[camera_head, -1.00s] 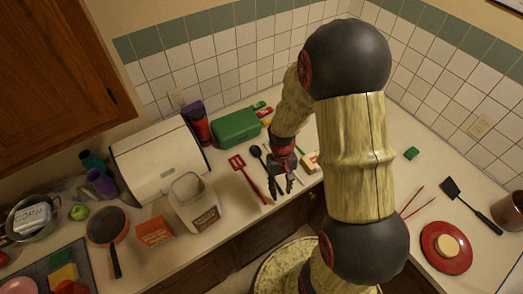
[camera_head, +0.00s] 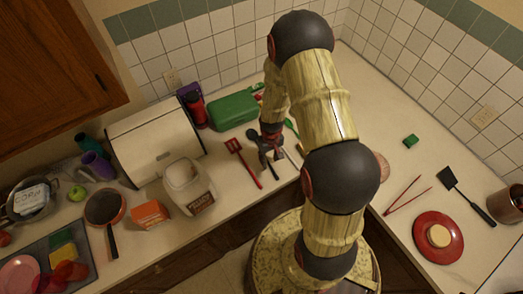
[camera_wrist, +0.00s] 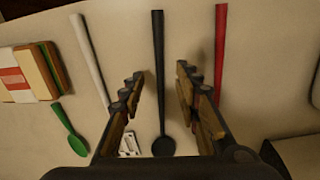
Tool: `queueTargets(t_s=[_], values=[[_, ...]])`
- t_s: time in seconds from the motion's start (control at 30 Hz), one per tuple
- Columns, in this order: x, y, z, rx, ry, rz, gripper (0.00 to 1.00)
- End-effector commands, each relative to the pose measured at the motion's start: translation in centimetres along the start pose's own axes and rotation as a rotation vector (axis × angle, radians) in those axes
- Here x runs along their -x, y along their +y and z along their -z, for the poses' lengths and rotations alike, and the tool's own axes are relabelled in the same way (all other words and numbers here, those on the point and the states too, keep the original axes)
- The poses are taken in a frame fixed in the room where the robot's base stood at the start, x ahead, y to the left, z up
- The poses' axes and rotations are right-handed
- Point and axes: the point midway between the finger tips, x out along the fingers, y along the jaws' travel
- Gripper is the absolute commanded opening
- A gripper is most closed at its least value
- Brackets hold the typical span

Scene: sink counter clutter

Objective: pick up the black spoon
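The black spoon (camera_wrist: 158,60) lies on the counter in the wrist view, its long handle running up the picture and its round bowl at the bottom. In the head view its dark bowl (camera_head: 251,134) shows just left of my gripper (camera_head: 270,153), which hides part of the handle. In the wrist view my gripper (camera_wrist: 159,75) is open, with one finger on each side of the handle. The spoon lies between the fingers in the picture; whether they reach down to its height I cannot tell.
A red utensil (camera_wrist: 220,50) lies right of the spoon and a white handle (camera_wrist: 90,60) left of it. A green spoon (camera_wrist: 68,130) and a layered block (camera_wrist: 30,75) are farther left. A white container (camera_head: 190,187) and a green box (camera_head: 232,110) stand nearby.

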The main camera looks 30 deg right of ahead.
Motion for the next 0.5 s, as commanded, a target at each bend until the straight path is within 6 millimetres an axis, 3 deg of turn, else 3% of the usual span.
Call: queueTargets(t_s=[0.2, 0.5], values=[[-2.1, 0.0, 0.1, 0.000, 0.001, 0.001, 0.33], [-2.2, 0.0, 0.1, 0.000, 0.002, 0.001, 0.30]])
